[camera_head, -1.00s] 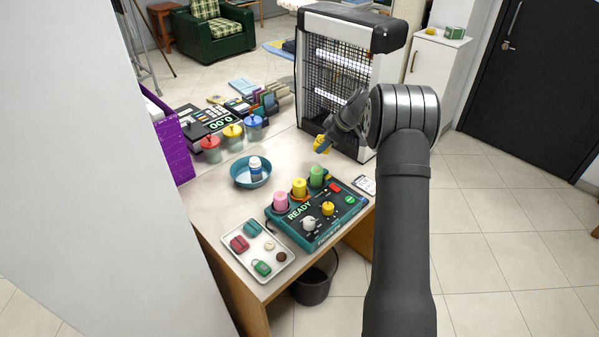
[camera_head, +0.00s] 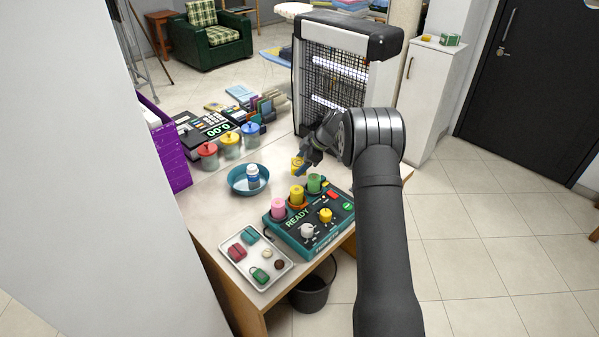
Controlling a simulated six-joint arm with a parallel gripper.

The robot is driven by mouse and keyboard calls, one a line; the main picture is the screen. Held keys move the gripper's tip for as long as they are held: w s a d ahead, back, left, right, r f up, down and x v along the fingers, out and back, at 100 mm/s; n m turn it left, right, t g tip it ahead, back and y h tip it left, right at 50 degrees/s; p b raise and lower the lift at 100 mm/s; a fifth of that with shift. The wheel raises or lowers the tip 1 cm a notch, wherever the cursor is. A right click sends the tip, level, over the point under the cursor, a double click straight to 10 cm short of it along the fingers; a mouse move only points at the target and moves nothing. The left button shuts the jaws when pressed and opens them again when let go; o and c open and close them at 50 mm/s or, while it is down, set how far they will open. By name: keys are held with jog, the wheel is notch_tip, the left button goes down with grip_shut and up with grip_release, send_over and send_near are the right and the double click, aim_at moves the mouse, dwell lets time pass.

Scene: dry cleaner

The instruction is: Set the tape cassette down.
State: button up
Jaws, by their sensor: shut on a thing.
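My gripper (camera_head: 306,157) is shut on a small yellow thing (camera_head: 297,164), seemingly the tape cassette, which shows at its fingertips. Its details are too small to make out. The gripper points down and left over the table (camera_head: 211,213), between the blue bowl (camera_head: 239,184) and the black-and-white heater-like unit (camera_head: 330,85). I cannot tell how high the yellow thing is above the tabletop. The fingers are partly hidden by my wrist.
A teal console (camera_head: 292,236) with pink, yellow and green spools stands just in front of the gripper. A white tray (camera_head: 262,284) lies at the front. Lidded jars (camera_head: 230,147) and a dark register (camera_head: 203,126) stand behind left. Bare tabletop lies between the bowl and console.

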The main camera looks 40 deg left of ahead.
jog(key=shift+s+a+f, duration=0.15)
jog(key=shift+a+f, duration=0.2)
jog(key=shift+f, duration=1.85)
jog(key=shift+f, duration=0.1)
jog(key=o, duration=0.7)
jog(key=v, duration=1.2)
